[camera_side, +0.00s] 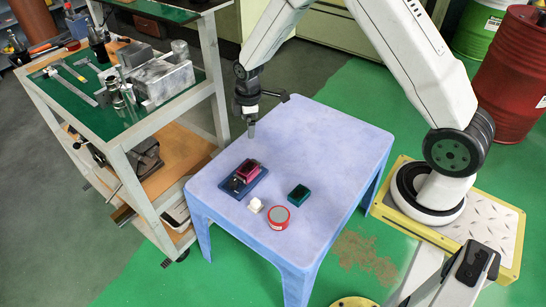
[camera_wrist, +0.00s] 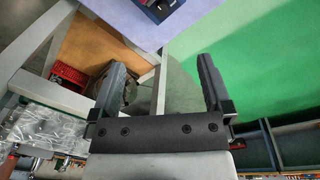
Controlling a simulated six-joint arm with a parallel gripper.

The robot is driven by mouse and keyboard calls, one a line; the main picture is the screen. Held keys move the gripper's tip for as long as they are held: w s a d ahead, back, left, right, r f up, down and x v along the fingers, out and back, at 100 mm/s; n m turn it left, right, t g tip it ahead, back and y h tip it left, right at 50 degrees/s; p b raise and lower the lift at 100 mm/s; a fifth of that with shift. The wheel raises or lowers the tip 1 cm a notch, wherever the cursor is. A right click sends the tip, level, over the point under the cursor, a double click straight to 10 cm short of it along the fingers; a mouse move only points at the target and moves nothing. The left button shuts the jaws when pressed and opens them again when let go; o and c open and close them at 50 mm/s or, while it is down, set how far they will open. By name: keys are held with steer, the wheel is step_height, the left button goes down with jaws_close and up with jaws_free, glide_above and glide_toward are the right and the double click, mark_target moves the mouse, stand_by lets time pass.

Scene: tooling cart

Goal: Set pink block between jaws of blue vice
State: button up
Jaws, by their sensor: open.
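The blue vice (camera_side: 240,186) lies on the light blue table in the side view. The pink block (camera_side: 249,170) is at the vice's far end; it looks seated in or on the vice, but I cannot tell whether both jaws touch it. My gripper (camera_side: 251,131) is above the table's far left edge, beyond the vice and apart from the block. In the wrist view my gripper (camera_wrist: 160,68) has its two black fingers wide apart with nothing between them. Part of the vice (camera_wrist: 160,10) shows at the top edge there, mostly cut off.
A teal block (camera_side: 299,194), a white piece (camera_side: 255,206) and a red round tin (camera_side: 278,217) stand on the table (camera_side: 325,135) near the vice. The table's far right part is clear. A tooling cart (camera_side: 125,135) with metal parts stands at the left.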

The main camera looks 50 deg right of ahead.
steer(key=s+a+r+m, duration=0.1)
steer(key=s+r+m, duration=0.2)
steer(key=s, duration=0.3)
steer(key=s+a+r+m+t, duration=0.1)
steer(key=s+a+r+m, duration=0.1)
steer(key=s+r+m, duration=0.2)
steer(key=s+a+r+m, duration=0.1)
steer(key=s+r+m, duration=0.2)
steer(key=s, duration=0.6)
steer(key=shift+a+r+m+t, duration=0.25)
steer(key=shift+m+t, duration=0.05)
